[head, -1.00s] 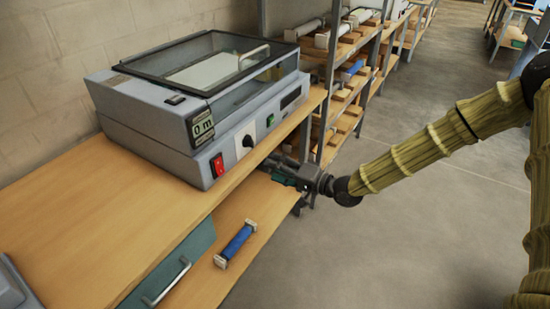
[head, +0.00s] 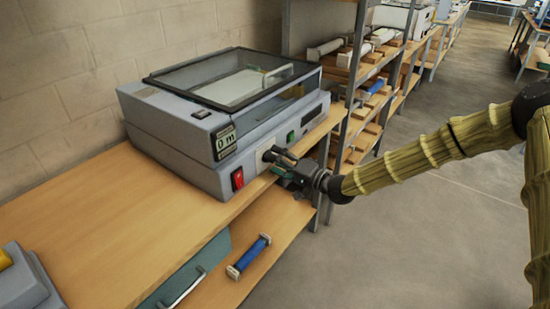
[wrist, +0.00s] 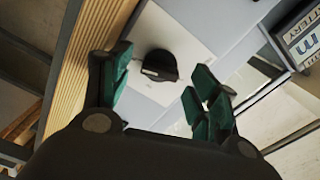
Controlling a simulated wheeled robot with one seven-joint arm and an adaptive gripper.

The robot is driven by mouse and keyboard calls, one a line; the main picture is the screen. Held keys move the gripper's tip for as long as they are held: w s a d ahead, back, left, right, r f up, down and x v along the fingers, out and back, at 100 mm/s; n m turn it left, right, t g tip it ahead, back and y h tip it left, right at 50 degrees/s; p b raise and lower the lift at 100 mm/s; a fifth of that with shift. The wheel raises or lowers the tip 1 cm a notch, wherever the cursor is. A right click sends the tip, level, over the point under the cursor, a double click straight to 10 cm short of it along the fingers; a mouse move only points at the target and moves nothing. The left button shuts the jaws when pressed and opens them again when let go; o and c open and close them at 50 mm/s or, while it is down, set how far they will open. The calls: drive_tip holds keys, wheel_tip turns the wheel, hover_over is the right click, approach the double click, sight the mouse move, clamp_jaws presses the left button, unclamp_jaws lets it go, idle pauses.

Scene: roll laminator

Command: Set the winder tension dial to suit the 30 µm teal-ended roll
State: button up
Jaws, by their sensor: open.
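The grey laminator (head: 185,150) with a clear lid stands on the wooden bench. Its black dial (wrist: 160,66) sits on a white plate (wrist: 180,35) and has a pale pointer mark; any scale is too small to read. In the head view my gripper (head: 279,163) is at the machine's front and largely covers the dial. In the wrist view the open, teal-padded fingers stand either side of the dial, apart from it, with nothing held. I cannot make out a teal-ended roll.
A red switch (head: 238,178) and a green button (head: 291,136) flank the dial. The counter (head: 226,141) reads 0 m. A blue roll (head: 248,257) with pale ends lies on the lower shelf. Racks (head: 350,130) of rolls stand beyond. The floor at right is clear.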

drive_tip(key=shift+w+a, duration=0.35)
drive_tip(key=shift+a, duration=0.25)
drive_tip(key=shift+c, duration=0.4)
